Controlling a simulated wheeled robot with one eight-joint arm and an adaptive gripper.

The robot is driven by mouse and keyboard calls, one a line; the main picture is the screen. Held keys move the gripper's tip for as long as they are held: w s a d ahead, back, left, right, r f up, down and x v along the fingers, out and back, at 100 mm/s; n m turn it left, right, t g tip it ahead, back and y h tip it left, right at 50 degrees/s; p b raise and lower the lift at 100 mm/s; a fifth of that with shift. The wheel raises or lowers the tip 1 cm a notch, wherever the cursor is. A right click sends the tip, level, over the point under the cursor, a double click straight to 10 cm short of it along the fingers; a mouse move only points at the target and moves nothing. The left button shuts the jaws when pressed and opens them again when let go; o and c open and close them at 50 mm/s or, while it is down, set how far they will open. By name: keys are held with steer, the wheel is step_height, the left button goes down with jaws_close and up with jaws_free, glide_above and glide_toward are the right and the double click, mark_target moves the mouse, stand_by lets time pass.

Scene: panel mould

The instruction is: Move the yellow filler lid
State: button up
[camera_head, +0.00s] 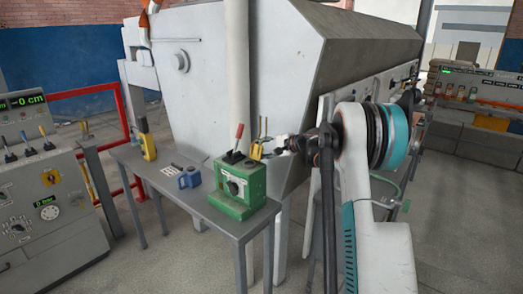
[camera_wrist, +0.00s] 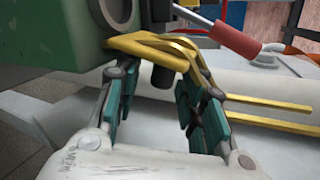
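The yellow filler lid (camera_head: 257,150) is at the right side of the green box (camera_head: 238,190) in the head view. In the wrist view the yellow lid (camera_wrist: 160,45) has a rounded end against the green housing and two long prongs reaching right. A short dark cylinder (camera_wrist: 162,76) shows just below it. My gripper (camera_head: 283,146) is beside the lid. In the wrist view its two teal-padded fingers (camera_wrist: 155,88) stand apart, one on each side of the dark cylinder, with tips close to the lid. Contact with the lid cannot be told.
A red-handled lever (camera_head: 237,137) stands on the green box. A blue can (camera_head: 189,178) and a yellow tool (camera_head: 147,142) are farther left on the grey table (camera_head: 205,212). The large pale machine (camera_head: 270,70) stands close behind. A control console (camera_head: 45,200) is at left.

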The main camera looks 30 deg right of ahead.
steer(key=v, duration=1.2)
stand_by(0.4)
